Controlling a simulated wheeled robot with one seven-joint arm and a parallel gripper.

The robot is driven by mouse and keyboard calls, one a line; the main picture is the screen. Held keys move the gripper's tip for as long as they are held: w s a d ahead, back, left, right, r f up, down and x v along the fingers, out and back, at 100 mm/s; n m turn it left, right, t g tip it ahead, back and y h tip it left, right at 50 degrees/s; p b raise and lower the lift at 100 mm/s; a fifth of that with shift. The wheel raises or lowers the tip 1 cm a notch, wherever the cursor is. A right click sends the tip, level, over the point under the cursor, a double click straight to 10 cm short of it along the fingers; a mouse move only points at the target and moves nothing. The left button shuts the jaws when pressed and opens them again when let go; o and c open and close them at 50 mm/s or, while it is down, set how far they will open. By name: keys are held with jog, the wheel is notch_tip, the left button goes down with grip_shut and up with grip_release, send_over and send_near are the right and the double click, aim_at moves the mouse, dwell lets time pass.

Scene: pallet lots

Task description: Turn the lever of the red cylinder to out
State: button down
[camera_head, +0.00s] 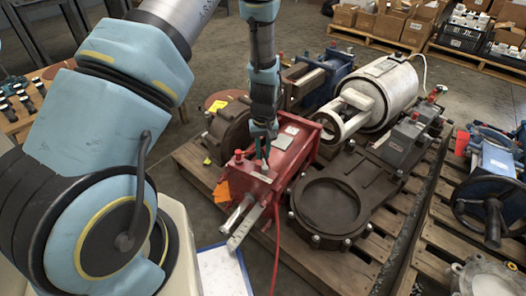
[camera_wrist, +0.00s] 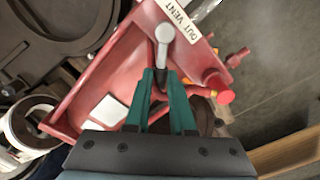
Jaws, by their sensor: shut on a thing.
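The red cylinder (camera_head: 278,165) is a red box-shaped body lying on a pallet in the head view, and its red side fills the middle of the wrist view (camera_wrist: 108,75). A small grey lever (camera_wrist: 162,50) with a round pivot head stands beside a white label (camera_wrist: 178,18) reading "OUT VENT". My gripper (camera_wrist: 160,76) has teal fingers shut on the lever's lower end. In the head view my gripper (camera_head: 262,150) reaches down onto the top of the cylinder, and the lever there is too small to make out.
Red knobs (camera_wrist: 224,97) stick out beside the lever. A dark round flange (camera_head: 330,205) and a white cylinder (camera_head: 388,90) share the wooden pallet (camera_head: 300,268). A red hose (camera_head: 277,245) hangs in front. Another pallet with a blue valve (camera_head: 495,160) stands at right.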

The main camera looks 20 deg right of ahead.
aim_at(263, 155)
jog(key=c, duration=0.8)
grip_release()
jog(key=shift+o, duration=0.2)
notch_tip(263, 155, up, 11)
jog(key=p, duration=0.2)
jog(key=shift+f, duration=0.1)
